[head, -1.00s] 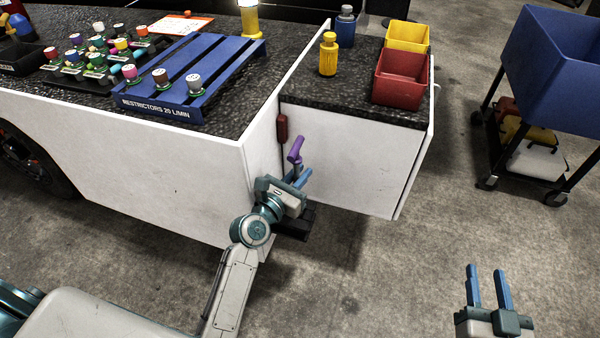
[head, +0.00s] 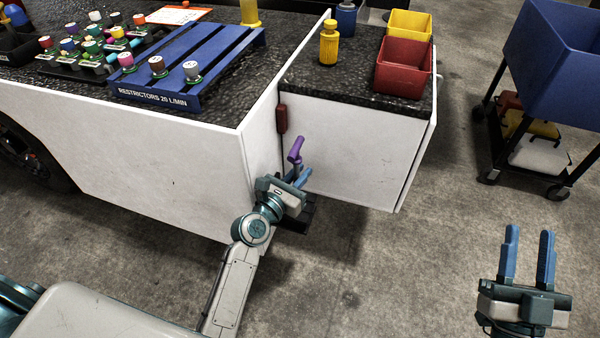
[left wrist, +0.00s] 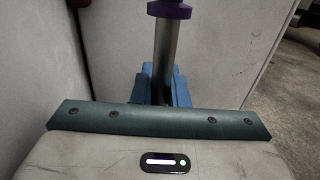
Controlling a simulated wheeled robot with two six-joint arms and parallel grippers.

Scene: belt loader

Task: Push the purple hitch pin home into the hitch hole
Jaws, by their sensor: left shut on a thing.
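The purple hitch pin (head: 296,150) stands upright, its purple handle above my left gripper, in front of the white cabinet's inner corner. My left gripper (head: 301,178) is shut on the pin. In the left wrist view the pin's grey metal shank (left wrist: 163,60) runs down between the blue fingers (left wrist: 163,88), with a purple collar at the top. A dark hitch block (head: 298,217) shows below the gripper. The hitch hole and the pin's lower end are hidden. My right gripper (head: 527,258) is open and empty at the lower right, over bare floor.
A dark red part (head: 282,119) hangs on the white wall beside the pin. The counter above holds a yellow bottle (head: 328,44), a red bin (head: 403,68) and a blue pallet rack (head: 190,62). A blue cart (head: 553,60) stands right. The floor between is clear.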

